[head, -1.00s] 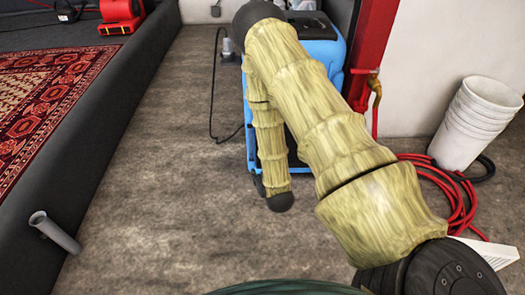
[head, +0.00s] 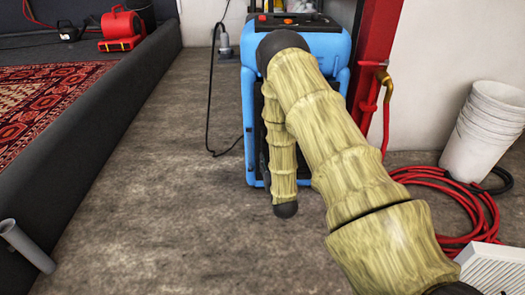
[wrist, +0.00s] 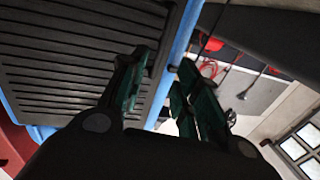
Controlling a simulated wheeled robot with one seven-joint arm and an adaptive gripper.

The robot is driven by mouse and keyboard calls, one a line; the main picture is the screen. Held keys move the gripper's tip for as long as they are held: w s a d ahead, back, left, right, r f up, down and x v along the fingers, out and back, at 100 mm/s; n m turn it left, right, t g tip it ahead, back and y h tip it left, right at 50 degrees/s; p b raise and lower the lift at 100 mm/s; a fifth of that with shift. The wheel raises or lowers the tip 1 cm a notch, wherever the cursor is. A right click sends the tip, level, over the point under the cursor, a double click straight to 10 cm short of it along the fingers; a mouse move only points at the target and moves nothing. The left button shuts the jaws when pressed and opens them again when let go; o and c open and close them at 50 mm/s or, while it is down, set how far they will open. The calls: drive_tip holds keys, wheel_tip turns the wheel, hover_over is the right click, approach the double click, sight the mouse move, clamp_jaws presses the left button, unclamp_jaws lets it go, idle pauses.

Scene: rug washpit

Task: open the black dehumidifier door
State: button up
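The blue dehumidifier (head: 328,45) stands on the floor against the back wall in the head view. My arm hides most of its black front door (head: 258,112). In the wrist view the black slatted door (wrist: 65,50) fills the upper left, with the blue casing edge (wrist: 181,42) along its right side. My gripper (wrist: 160,82) shows two green fingers set apart, with the blue edge appearing in the gap between them. The left finger overlaps the door in the picture; contact cannot be told. My gripper's fingers are hidden in the head view.
A red post (head: 375,60) with a tap and a coiled red hose (head: 470,205) is to the right. White buckets (head: 485,125) stand by the wall. A dark raised edge (head: 110,120) with a rug (head: 40,105) is on the left. The floor between is clear.

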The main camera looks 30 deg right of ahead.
drive_tip(key=b+x, duration=0.4)
drive_tip(key=x, duration=0.6)
drive_tip(key=shift+w+d, duration=0.15)
drive_tip(key=shift+w, duration=0.05)
clamp_jaws()
